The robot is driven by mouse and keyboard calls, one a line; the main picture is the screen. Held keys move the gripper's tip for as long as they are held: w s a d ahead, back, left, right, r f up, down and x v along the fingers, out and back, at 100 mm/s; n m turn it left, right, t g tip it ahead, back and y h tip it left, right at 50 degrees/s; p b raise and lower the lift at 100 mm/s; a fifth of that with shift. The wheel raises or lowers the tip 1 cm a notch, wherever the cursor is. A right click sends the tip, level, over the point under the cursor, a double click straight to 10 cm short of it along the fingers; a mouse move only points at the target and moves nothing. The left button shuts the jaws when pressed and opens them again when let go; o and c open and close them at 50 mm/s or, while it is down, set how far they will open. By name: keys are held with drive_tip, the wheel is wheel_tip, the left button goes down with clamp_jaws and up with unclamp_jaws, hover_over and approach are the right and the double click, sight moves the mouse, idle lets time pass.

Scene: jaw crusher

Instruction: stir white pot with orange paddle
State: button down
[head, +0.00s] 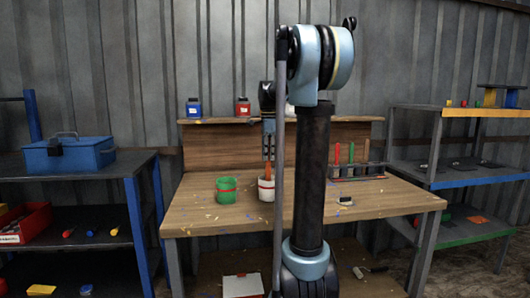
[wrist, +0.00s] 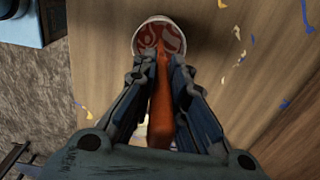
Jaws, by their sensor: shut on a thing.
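The white pot (head: 266,190) stands on the wooden table, to the right of the green pot and partly hidden by my arm. In the wrist view the white pot (wrist: 160,38) shows its pale rim and reddish contents with a pale swirl pattern. My gripper (head: 268,138) is above the white pot and shut on the orange paddle (head: 268,170). In the wrist view my gripper (wrist: 160,75) has its two fingers on either side of the orange paddle (wrist: 161,100). The paddle's far end reaches over the pot's mouth; its depth inside is hard to tell.
A green pot (head: 227,190) stands close left of the white pot. Blue (head: 193,107) and red (head: 243,106) jars sit on the back shelf. Coloured scraps dot the table; its front is mostly clear.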

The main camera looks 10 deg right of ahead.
sight(269, 165)
drive_tip(key=shift+f, duration=2.65)
drive_tip(key=shift+d, duration=0.1)
